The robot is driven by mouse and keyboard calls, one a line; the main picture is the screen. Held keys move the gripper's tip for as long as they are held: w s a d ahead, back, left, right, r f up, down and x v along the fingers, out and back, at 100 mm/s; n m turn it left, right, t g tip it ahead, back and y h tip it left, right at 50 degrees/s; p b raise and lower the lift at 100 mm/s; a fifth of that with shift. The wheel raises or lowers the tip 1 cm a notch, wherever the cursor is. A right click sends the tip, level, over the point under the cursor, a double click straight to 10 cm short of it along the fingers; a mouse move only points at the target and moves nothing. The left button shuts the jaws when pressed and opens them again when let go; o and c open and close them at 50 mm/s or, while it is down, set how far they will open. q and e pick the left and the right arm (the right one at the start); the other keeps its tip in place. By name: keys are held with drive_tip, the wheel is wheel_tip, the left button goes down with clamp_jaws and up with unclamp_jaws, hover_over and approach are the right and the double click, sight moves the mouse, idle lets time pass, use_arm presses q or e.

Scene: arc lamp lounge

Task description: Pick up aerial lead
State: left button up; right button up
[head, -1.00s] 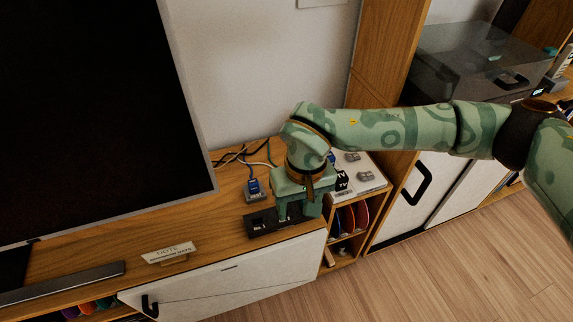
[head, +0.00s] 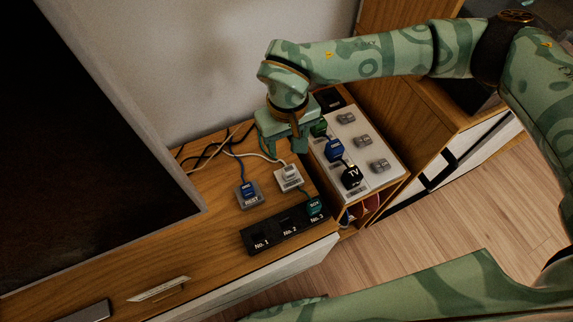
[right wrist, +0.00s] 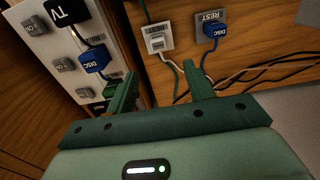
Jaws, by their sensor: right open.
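A white plug (head: 289,175) on a pale REST plate, with a whitish cable, is the likeliest aerial lead; I cannot read its label. In the right wrist view the plug (right wrist: 157,42) sits beyond the fingertips. My right gripper (head: 286,150) is open and empty, just behind the white plug and apart from it. In its wrist view the fingers (right wrist: 160,76) stand wide apart with cables passing between and behind them. My left gripper is not in view.
A blue DISC plug (head: 248,190) rests to the left. A teal BOX plug (head: 314,207) is at No. 3 of the black block (head: 263,239). A white panel (head: 372,183) with green, blue and black TV plugs stands close right. The television (head: 90,140) is at left.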

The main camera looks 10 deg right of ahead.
sight(289, 168)
wheel_tip(289, 168, down, 7)
drive_tip(key=shift+f+b, duration=0.1)
drive_tip(key=shift+b, duration=1)
drive_tip(key=f+b, duration=0.1)
drive_tip(key=f, duration=0.1)
drive_tip(key=f+b, duration=0.2)
drive_tip(key=f, duration=0.1)
drive_tip(key=shift+s+d+f, duration=0.1)
drive_tip(key=shift+d+f, duration=0.1)
drive_tip(key=shift+f, duration=0.05)
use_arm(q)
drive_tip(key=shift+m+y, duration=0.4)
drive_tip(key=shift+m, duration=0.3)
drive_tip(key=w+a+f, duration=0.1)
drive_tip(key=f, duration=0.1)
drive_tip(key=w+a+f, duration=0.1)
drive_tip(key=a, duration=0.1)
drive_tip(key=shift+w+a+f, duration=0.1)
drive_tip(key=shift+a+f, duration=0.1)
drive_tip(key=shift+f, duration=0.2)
use_arm(e)
drive_tip(key=shift+r, duration=0.1)
drive_tip(key=c, duration=1.1)
